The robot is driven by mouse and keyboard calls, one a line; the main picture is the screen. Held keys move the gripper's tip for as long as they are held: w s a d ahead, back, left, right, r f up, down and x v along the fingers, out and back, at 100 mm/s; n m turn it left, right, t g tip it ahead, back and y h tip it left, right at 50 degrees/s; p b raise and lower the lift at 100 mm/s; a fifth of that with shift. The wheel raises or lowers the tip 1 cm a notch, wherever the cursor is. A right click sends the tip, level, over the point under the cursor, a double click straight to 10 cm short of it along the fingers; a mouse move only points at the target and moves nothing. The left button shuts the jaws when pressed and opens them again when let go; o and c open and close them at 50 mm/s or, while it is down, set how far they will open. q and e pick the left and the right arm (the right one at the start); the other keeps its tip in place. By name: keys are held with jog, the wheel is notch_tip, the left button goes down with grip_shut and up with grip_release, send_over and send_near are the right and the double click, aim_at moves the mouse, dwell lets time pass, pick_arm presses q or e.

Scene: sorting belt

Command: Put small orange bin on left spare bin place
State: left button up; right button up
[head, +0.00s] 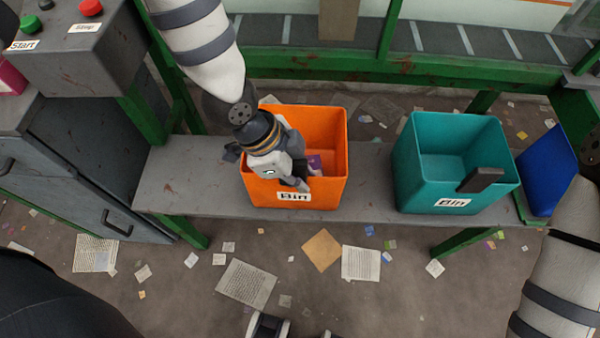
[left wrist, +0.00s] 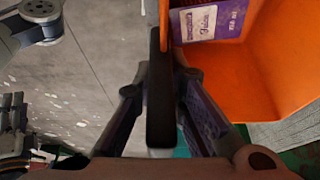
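The orange bin (head: 326,130) stands upright on the grey bench, left of the teal bin, with a "Bin" label on its front. A purple printed packet (left wrist: 208,20) lies inside it. My left gripper (head: 300,180) is at the bin's front wall, pointing down. In the left wrist view its two fingers close from both sides on a dark upright bar (left wrist: 160,95) at the bin's edge, which looks like the bin's handle. The bin appears to rest on the bench. I cannot make out a marked left spare bin place.
A teal bin (head: 419,149) with a dark handle (head: 480,180) stands on the bench (head: 190,180). A blue panel (head: 548,170) is at the right end. A grey cabinet (head: 90,170) borders the left. The green-framed conveyor (head: 440,68) runs behind. Papers litter the floor.

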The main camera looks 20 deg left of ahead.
pick_arm(q)
jog(key=o, duration=0.4)
jog(key=shift+r, duration=0.2)
jog(key=p+v, duration=0.2)
jog(key=v, duration=1)
jog(key=shift+p, duration=0.3)
pick_arm(e)
jog(key=shift+t, duration=0.6)
jog(key=w+r, duration=0.3)
